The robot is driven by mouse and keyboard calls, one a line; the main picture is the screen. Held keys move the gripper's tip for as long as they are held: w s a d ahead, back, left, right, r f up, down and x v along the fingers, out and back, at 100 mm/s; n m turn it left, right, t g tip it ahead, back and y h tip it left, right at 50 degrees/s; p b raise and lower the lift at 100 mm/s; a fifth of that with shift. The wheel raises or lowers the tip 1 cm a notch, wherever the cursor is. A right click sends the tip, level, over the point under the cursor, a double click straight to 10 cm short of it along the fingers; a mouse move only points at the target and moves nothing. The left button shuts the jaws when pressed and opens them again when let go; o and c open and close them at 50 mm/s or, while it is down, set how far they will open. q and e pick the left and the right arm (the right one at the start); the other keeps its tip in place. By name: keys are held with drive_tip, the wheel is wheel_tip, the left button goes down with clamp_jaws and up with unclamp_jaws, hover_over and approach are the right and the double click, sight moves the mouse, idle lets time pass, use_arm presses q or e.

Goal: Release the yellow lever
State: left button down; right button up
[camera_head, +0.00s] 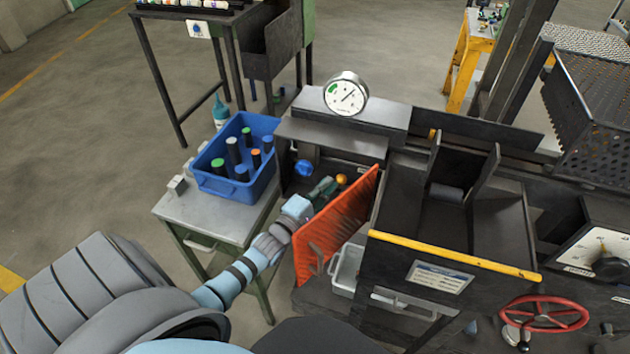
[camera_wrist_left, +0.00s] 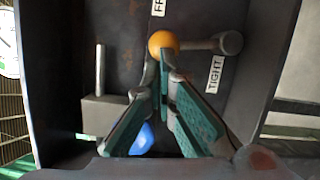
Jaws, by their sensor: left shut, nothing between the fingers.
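The yellow lever, a grey shaft with a round yellow knob (camera_head: 341,179), sits inside the dark machine recess behind the orange mesh guard. In the left wrist view its yellow knob (camera_wrist_left: 163,42) is at the left end and the shaft runs right to a thicker grey end. Labels reading "TIGHT" and, cut off, "FR" are near it. My left gripper (camera_head: 326,189) is shut and empty in the recess. In the left wrist view its fingertips (camera_wrist_left: 162,72) are just below the knob; I cannot tell whether they touch it. My right gripper is not in view.
The orange mesh guard (camera_head: 335,225) stands close beside my left gripper. A blue knob (camera_head: 303,169) is to its left, and a grey block with an upright pin (camera_wrist_left: 102,108) is in the recess. A blue bin (camera_head: 212,184) of cylinders stands on the left table.

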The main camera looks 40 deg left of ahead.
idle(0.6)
